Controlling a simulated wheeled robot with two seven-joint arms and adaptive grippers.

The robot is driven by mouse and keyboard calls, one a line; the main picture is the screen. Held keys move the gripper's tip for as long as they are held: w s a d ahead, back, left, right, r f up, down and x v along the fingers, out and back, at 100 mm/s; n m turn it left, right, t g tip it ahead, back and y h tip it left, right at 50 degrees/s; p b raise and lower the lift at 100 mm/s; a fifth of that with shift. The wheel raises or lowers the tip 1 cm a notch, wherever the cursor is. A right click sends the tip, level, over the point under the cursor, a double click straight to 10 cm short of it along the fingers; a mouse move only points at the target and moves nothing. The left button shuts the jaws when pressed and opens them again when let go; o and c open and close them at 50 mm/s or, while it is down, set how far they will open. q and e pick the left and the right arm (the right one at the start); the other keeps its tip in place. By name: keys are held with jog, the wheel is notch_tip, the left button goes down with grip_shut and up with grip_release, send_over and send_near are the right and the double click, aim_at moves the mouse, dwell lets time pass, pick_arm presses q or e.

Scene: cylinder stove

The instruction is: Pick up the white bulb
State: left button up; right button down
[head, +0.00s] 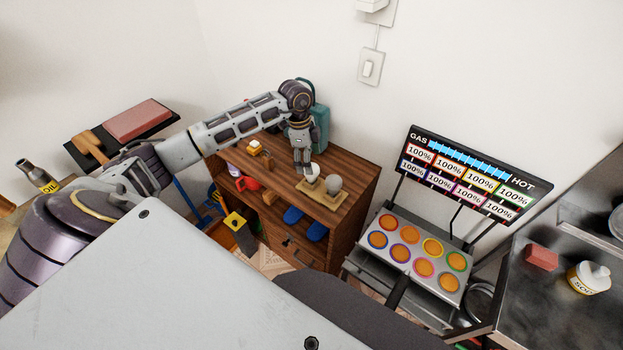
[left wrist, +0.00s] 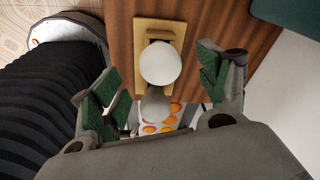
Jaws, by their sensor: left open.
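The white bulb (head: 313,170) sits on a small wooden stand (head: 322,198) on top of the brown cabinet. A greyer bulb (head: 333,183) stands beside it on the same stand. My left gripper (head: 302,166) is open, just above and beside the white bulb, and partly covers it in the head view. In the left wrist view, the white bulb (left wrist: 160,63) lies between the spread green-padded fingers of the left gripper (left wrist: 160,75), with visible gaps on both sides. The grey bulb (left wrist: 155,103) is partly hidden behind it. My right gripper is not in view.
The wooden cabinet (head: 345,178) stands against the wall. A burner panel (head: 415,255) with coloured rings stands to the right.

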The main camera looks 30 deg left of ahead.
pick_arm(q)
jog(key=shift+f, duration=0.2)
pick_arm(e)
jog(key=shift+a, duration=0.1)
pick_arm(q)
jog(key=shift+f, duration=0.1)
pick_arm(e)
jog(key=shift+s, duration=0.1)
pick_arm(q)
jog(key=shift+w+d+f+p, duration=0.1)
jog(key=shift+d+f+p, duration=0.15)
jog(key=shift+f, duration=0.75)
jog(key=shift+w+d+f+p, duration=0.1)
jog(key=shift+d+f+p, duration=0.1)
jog(key=shift+f, duration=1.25)
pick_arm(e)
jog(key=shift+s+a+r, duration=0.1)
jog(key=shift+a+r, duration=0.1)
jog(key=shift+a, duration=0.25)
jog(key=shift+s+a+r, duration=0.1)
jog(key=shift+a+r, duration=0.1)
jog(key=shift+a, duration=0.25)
